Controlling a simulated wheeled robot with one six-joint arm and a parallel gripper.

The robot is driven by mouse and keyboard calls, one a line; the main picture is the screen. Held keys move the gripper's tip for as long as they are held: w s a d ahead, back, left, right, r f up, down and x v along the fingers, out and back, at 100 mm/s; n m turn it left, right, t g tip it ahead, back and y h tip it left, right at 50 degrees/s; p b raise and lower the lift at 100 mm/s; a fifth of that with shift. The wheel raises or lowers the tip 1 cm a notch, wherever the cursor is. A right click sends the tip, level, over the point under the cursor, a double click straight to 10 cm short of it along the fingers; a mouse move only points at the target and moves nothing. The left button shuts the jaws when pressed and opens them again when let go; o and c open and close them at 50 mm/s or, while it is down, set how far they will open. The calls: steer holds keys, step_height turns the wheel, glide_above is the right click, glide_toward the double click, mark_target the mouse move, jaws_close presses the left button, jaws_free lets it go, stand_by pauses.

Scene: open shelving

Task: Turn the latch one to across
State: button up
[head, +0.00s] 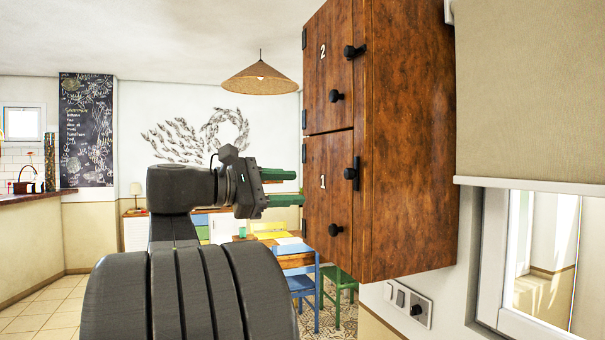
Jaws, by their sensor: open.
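The wooden cabinet (410,150) hangs on the wall at the right, with two closed doors marked 2 above and 1 below. Latch one (353,174) is black and sits at the right edge of door 1 (318,200); its bar stands upright. Latch two (354,51), at the edge of door 2 (322,70), looks turned across. My gripper (290,187) is open and empty, its green fingers one above the other. It points right, its tips near the left edge of door 1 in the picture, apart from latch one.
Door 1 has a round black knob (335,230) below the latch, and door 2 has another knob (336,96). A wall socket panel (408,304) and a window (540,255) are at the lower right. A table and chairs (303,284) stand farther back.

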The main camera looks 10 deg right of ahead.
mark_target(346, 175)
steer(key=shift+h, duration=0.3)
steer(key=p+x, duration=0.1)
steer(key=x, duration=0.3)
steer(key=r+x, duration=0.1)
steer(key=x, duration=0.3)
steer(key=r+p+x, duration=0.1)
steer(key=x, duration=0.4)
steer(key=shift+w+p, duration=0.1)
steer(key=shift+p, duration=0.25)
steer(key=shift+c, duration=0.5)
steer(key=c, duration=0.9)
